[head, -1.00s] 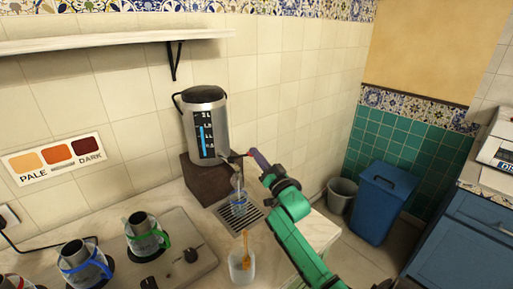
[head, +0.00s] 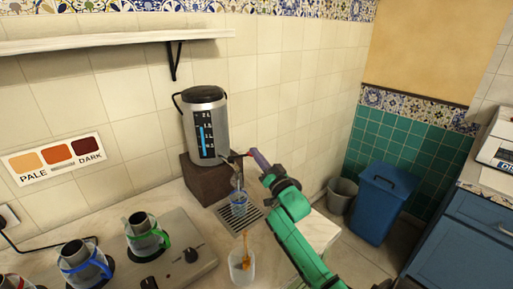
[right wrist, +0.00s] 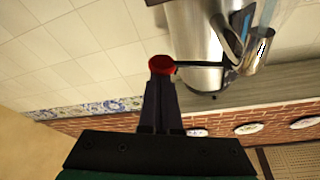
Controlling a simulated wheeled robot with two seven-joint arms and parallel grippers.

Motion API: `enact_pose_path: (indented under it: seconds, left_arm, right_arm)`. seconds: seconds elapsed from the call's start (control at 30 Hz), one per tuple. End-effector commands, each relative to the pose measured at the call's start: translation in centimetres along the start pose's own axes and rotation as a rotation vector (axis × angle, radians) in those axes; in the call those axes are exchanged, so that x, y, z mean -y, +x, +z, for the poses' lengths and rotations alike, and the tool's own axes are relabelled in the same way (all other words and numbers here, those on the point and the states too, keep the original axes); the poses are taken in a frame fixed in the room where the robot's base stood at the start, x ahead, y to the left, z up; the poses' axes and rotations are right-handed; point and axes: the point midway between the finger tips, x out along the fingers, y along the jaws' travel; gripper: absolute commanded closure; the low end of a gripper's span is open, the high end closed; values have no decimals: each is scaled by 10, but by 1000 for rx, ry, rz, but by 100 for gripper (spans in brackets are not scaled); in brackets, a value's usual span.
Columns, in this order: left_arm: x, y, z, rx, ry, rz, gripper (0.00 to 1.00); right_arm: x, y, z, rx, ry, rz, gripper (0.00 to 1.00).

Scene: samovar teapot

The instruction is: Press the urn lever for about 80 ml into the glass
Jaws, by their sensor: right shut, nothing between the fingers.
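The silver urn (head: 207,125) with a black lid and a blue level gauge stands on a brown block. Its lever ends in a red knob (right wrist: 161,64), seen in the right wrist view. My right gripper (head: 254,156) is shut and empty, its fingertips at the knob; it also shows in the right wrist view (right wrist: 160,92). I cannot tell how far the lever is pressed. The glass (head: 239,203), bluish, stands under the spout on the drip tray (head: 222,212). Its fill level is too small to read. My left gripper is out of view.
A clear cup (head: 241,268) with an orange stirrer stands in front of the drip tray. Several small pots with coloured handles (head: 146,237) stand on the left of the counter. A blue bin (head: 383,200) stands on the floor at right.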

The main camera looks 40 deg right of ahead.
Motion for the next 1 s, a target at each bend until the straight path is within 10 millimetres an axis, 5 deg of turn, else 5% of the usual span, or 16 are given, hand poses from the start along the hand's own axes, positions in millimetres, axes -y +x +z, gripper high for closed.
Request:
enact_pose_path:
  seconds: [1.0]
  left_arm:
    - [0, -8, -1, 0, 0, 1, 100]
  right_arm:
    - [3, 4, -7, 0, 0, 0, 100]
